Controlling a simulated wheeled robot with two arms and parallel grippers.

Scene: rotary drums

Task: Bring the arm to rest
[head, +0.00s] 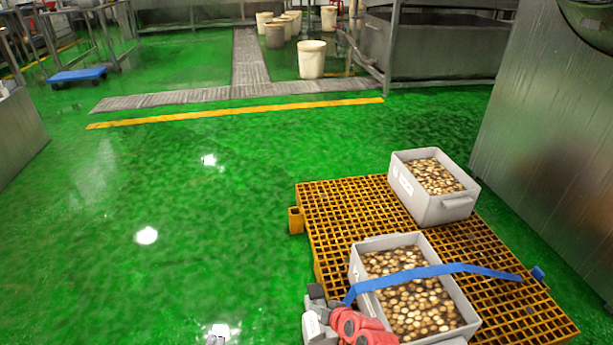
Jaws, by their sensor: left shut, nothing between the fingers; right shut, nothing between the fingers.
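My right gripper (318,299) is at the bottom, near the left front corner of the nearer grey crate. It is dark and grey, with red parts of my arm to its right. It is shut and empty.
An orange grid pallet (341,205) carries a nearer grey crate (463,300) and a farther one (446,213), both full of small brownish pieces. A blue strap (415,274) crosses the nearer crate. Metal housing (552,150) stands right. Green floor (130,200) at left is clear.

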